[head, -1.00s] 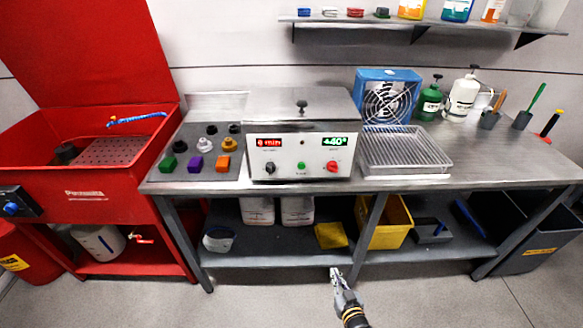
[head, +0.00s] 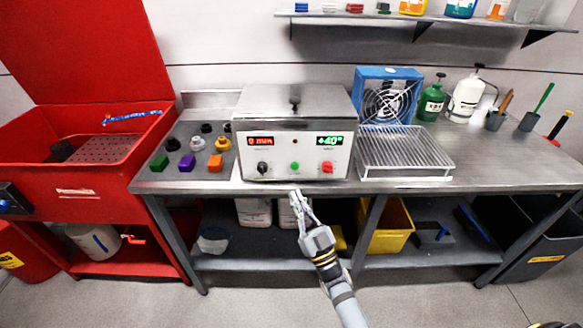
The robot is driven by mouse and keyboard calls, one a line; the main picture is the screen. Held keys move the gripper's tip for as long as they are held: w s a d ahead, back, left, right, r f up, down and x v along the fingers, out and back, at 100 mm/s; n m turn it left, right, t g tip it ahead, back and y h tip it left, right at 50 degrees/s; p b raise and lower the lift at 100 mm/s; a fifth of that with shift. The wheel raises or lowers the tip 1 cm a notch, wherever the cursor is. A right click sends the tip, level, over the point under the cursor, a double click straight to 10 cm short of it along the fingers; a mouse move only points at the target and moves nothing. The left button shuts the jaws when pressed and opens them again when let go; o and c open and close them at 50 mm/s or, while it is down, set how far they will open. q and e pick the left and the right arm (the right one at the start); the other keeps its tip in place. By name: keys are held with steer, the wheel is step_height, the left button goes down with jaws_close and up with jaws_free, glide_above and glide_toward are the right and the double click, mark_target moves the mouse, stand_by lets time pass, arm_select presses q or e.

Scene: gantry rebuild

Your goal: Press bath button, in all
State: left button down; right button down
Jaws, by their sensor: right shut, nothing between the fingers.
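The bath (head: 293,120) is a steel box with a lid on the bench. Its white front panel (head: 282,176) has a red display (head: 260,141) that seems to read "0 min" and a green display (head: 328,140) reading "+40°". Below them are a black knob (head: 262,168), a small green button (head: 294,166) and a red knob (head: 328,167). My right gripper (head: 297,194) is shut and empty. It points up toward the panel, just below the green button in the picture and apart from it. My left gripper is not in view.
Left of the bath, a grey mat (head: 190,160) holds several coloured blocks and knobs. A wire rack (head: 402,152) and blue fan (head: 388,97) stand to the right. The bench's front edge (head: 420,184) runs near my right gripper. A red sink unit (head: 85,180) is far left.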

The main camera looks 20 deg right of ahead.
mark_target(295, 166)
steer(key=shift+w, duration=0.1)
steer(key=shift+w+d+b, duration=0.4)
steer(key=shift+w+b, duration=0.35)
steer(key=shift+w, duration=0.65)
steer(key=shift+w+d+b, duration=0.45)
steer(key=shift+w+b, duration=0.35)
steer(key=shift+w, duration=0.55)
steer(key=shift+w+d+b, duration=0.4)
steer(key=shift+w+b, duration=0.35)
steer(key=shift+w, duration=0.65)
steer(key=shift+w, duration=0.15)
steer(key=shift+w+d, duration=0.1)
steer(key=shift+w, duration=0.15)
